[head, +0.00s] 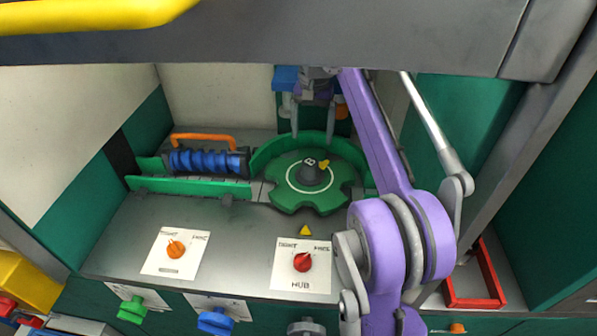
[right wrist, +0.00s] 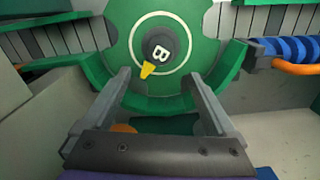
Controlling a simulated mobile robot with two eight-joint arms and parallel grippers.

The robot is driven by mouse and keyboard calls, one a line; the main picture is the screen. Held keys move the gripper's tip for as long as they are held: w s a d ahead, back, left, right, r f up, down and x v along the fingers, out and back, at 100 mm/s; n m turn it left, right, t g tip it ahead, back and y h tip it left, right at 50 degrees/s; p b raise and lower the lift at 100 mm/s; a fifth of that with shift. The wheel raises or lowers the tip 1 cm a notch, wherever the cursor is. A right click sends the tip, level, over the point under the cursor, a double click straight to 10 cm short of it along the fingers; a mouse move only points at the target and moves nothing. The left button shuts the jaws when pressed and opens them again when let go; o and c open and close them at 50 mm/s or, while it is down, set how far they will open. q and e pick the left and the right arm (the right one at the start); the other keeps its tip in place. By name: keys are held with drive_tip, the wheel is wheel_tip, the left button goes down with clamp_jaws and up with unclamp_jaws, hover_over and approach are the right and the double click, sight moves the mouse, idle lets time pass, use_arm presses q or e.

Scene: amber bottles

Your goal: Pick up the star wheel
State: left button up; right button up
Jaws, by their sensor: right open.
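The star wheel (head: 340,184) is a green notched disc with a white ring, lying flat on the grey machine deck. Its dark hub (head: 313,173) carries the letter B and a yellow pointer. In the right wrist view the wheel (right wrist: 204,28) fills the upper middle, its hub upright in the centre. My right gripper (head: 313,134) hangs over the back edge of the wheel, pointing down. In the wrist view its fingers (right wrist: 157,76) are spread wide, with nothing between them but the wheel's near side behind. My left gripper does not show.
A blue screw roller (head: 210,162) with an orange handle stands left of the wheel. A curved green guide (head: 265,155) wraps its back. A red knob (head: 303,262) labelled HUB and an orange knob (head: 176,249) sit in front. A red tray (head: 476,303) is at right.

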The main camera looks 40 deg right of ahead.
hover_over(310, 161)
drive_tip(key=f, duration=0.4)
drive_tip(key=shift+s+b, duration=0.25)
drive_tip(key=shift+b, duration=0.05)
drive_tip(key=shift+w+f, duration=0.2)
drive_tip(key=shift+f, duration=2.85)
clamp_jaws()
